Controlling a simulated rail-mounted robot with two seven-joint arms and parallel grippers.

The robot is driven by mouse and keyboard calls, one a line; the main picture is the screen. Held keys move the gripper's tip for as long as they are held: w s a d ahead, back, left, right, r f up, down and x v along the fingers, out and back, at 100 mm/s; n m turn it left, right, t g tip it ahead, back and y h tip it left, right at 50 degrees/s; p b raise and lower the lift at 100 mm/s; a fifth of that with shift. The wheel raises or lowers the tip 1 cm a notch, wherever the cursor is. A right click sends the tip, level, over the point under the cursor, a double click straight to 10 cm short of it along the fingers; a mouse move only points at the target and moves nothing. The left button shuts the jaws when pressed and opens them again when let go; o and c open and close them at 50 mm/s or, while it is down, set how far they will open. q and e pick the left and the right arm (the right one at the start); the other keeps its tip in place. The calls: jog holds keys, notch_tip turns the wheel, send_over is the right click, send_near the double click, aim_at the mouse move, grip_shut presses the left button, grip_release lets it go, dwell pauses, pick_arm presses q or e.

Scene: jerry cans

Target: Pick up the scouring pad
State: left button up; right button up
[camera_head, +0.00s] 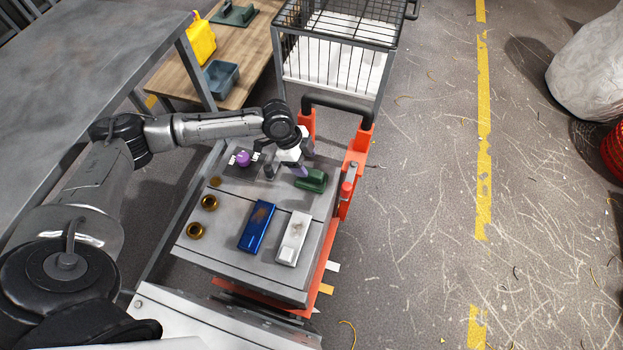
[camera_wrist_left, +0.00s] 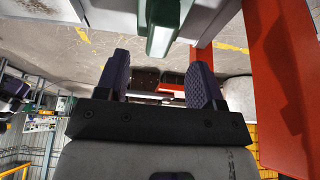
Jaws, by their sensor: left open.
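A green block (camera_head: 311,180), which looks like the scouring pad, lies on the grey cart top near its right edge. In the left wrist view a green piece (camera_wrist_left: 163,30) shows at the top, beyond the fingertips and partly cut off by the frame. My left gripper (camera_head: 304,163) is just behind and to the left of the green block in the head view. Its two purple fingers stand apart with nothing between them (camera_wrist_left: 160,70). I cannot tell whether a finger touches the block. My right gripper is not in view.
The grey cart (camera_head: 213,252) also bears a blue block (camera_head: 257,226), a white block (camera_head: 293,238), several brass rings (camera_head: 195,230) and a purple-topped item (camera_head: 243,158). An orange frame with a black handle (camera_head: 338,107) rises behind it. A wire basket (camera_head: 340,50) stands beyond.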

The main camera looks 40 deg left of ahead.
aim_at(312, 172)
pick_arm(q)
jog(key=shift+b+x, duration=1.55)
jog(key=shift+x, duration=1.25)
jog(key=shift+r, duration=0.1)
jog(key=shift+c, duration=0.3)
jog(key=c, duration=1)
jog(key=shift+r, duration=0.1)
jog(key=shift+r+p, duration=0.5)
jog(key=shift+r, duration=0.05)
jog(key=r, duration=0.1)
jog(key=r+p, duration=0.2)
jog(key=shift+s+d+r, duration=0.15)
jog(key=shift+s+r, duration=0.15)
jog(key=shift+s, duration=0.05)
jog(key=shift+s+d+r+p, duration=0.75)
jog(key=shift+s+d+r, duration=0.25)
jog(key=shift+s, duration=0.6)
jog(key=shift+s+d+r+p, duration=0.8)
jog(key=shift+s+r, duration=0.2)
jog(key=shift+s, duration=0.55)
jog(key=shift+s+d+r+p, duration=0.7)
jog(key=shift+s+d+r, duration=0.35)
jog(key=shift+s, duration=0.55)
